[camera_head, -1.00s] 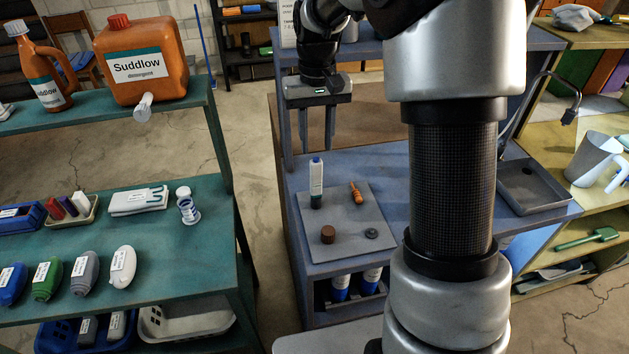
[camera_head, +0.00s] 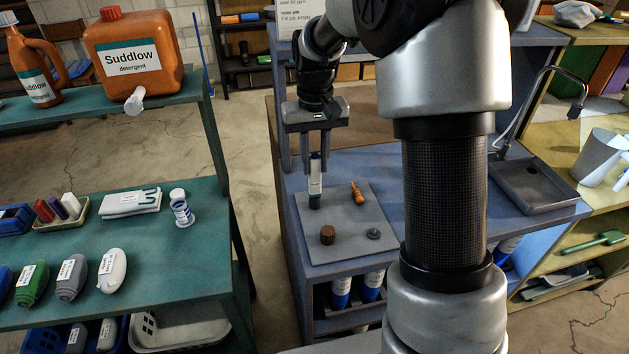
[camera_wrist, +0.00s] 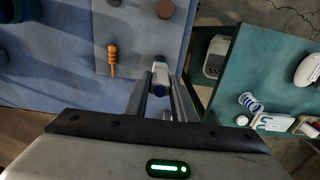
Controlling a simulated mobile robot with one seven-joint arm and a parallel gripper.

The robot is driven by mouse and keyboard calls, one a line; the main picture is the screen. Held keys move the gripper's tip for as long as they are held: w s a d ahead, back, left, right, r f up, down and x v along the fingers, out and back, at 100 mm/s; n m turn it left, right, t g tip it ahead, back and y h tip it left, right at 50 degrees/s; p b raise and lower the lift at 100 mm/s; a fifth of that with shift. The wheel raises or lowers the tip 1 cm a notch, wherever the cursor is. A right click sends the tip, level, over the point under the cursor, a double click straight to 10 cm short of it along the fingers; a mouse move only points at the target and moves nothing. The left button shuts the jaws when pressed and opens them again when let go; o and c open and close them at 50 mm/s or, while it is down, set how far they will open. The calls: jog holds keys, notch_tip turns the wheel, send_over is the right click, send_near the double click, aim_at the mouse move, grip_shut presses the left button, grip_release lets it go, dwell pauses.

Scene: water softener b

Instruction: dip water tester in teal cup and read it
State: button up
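I see no plainly teal cup.
A grey sink tray (camera_head: 537,187) lies at right. A floor gap separates the tables.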

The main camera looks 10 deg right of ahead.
grip_shut()
jog(key=shift+r+p, duration=0.3)
jog(key=shift+r, duration=0.05)
jog(key=shift+r+p, duration=2.7)
jog(key=shift+r, duration=0.7)
jog(key=shift+d, duration=0.1)
